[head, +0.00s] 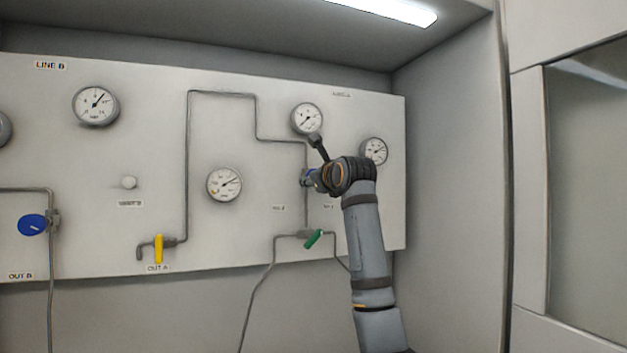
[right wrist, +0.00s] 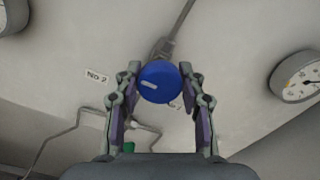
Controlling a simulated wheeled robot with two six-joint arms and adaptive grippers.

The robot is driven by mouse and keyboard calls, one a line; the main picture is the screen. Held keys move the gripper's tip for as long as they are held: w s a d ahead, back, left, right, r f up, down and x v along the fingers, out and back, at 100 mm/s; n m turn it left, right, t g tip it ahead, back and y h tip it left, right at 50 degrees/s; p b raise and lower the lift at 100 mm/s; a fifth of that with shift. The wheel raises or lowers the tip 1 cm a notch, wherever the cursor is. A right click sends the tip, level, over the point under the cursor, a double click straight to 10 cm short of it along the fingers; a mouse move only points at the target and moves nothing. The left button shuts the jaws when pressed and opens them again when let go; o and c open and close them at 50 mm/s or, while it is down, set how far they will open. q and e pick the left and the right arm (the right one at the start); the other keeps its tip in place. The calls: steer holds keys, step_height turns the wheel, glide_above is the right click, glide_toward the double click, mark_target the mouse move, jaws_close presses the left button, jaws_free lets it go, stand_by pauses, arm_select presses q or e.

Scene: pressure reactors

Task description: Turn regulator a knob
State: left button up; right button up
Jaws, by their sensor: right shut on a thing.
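A round blue knob (right wrist: 160,82) with a white pointer mark sits in the middle of the right wrist view, at the end of a grey pipe fitting. The mark points to the left and slightly up in that view. My right gripper (right wrist: 160,72) is shut on the knob, one finger on each side of it. In the head view, my right gripper (head: 309,179) is at the right part of the wall panel, and it largely hides the knob. A label behind the knob is mostly covered. My left gripper is in neither view.
The panel (head: 100,240) carries several gauges, one (head: 307,118) just above my right gripper. A green lever valve (head: 313,239) is below it. A yellow lever (head: 159,248) and a blue valve handle (head: 32,225) are farther left. Thin pipes run across the panel.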

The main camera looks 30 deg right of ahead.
steer(key=shift+w+f, duration=0.1)
steer(key=shift+f, duration=0.1)
steer(key=o, duration=1.2)
steer(key=shift+r, duration=0.1)
steer(key=v, duration=1.2)
